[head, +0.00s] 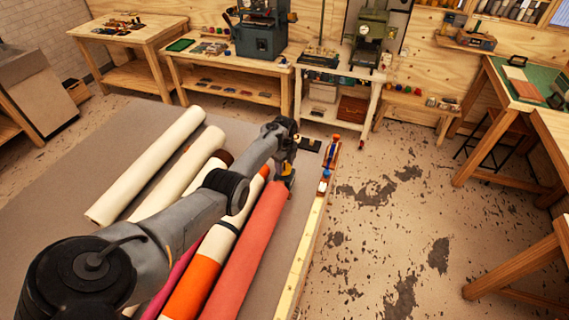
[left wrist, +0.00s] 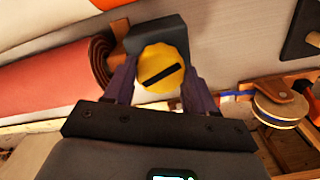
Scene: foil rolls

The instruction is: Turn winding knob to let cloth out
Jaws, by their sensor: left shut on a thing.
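The winding knob (left wrist: 161,68) is a round yellow knob with a dark slot across its face, in front of a dark grey block (left wrist: 158,33) in the left wrist view. My left gripper (left wrist: 152,80) is shut on the knob, one finger on each side. In the head view my left gripper (head: 287,172) is at the far end of the red cloth roll (head: 247,250), and the knob is mostly hidden there. The rolled end (left wrist: 98,58) of the red cloth shows left of the knob in the wrist view. My right gripper is not in view.
Cream rolls (head: 150,165) and an orange and white roll (head: 195,285) lie beside the red one on the grey table. A wooden rail (head: 308,240) runs along the table's right edge. A wooden tool with a round disc (left wrist: 278,108) is close right of my gripper.

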